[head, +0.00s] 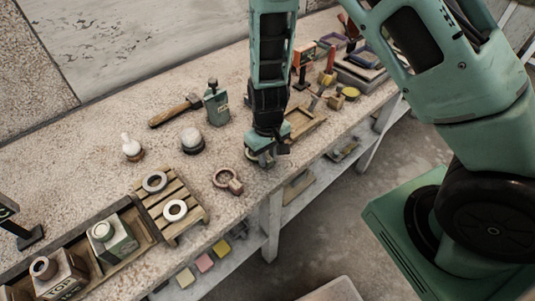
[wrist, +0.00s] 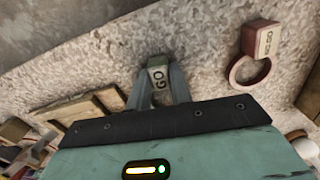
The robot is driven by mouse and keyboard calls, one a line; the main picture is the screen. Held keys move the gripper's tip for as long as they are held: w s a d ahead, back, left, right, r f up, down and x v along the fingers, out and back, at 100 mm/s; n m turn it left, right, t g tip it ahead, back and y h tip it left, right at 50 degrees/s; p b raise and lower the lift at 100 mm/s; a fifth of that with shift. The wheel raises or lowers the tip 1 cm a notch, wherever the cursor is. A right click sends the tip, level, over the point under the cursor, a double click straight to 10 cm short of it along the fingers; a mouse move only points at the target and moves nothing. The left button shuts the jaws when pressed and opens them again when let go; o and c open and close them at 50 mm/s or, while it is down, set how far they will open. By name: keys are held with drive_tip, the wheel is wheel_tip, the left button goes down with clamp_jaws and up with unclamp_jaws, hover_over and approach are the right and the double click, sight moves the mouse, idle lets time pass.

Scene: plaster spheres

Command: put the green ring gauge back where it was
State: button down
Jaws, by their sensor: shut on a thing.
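My gripper (head: 264,160) is low over the speckled bench near its front edge. Part of a ring shows beside the fingers in the head view (head: 250,155); most of the gauge is hidden. I cannot tell whether it touches the bench. A second, reddish-brown ring gauge (head: 228,181) lies flat to the left of my gripper; it shows at the right in the wrist view (wrist: 248,72).
A slatted wooden rack (head: 187,228) with two rings stands left. A shallow wooden tray (head: 318,121) lies close on the right. The bench's front edge is near.

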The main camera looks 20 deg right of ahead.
drive_tip(key=shift+f, duration=0.2)
drive_tip(key=c, duration=1.3)
unclamp_jaws()
drive_tip(key=shift+o, duration=0.2)
wheel_tip(320, 180, up, 17)
drive_tip(key=b, duration=0.1)
drive_tip(key=s+a+r+n, duration=0.2)
drive_tip(key=s+a, duration=0.1)
drive_tip(key=s, duration=0.7)
drive_tip(key=s+a+r+n, duration=0.3)
drive_tip(key=s, duration=0.7)
drive_tip(key=shift+s+r+y, duration=0.2)
drive_tip(key=shift+s+y, duration=0.05)
drive_tip(key=shift+y, duration=0.05)
drive_tip(key=shift+a, duration=0.15)
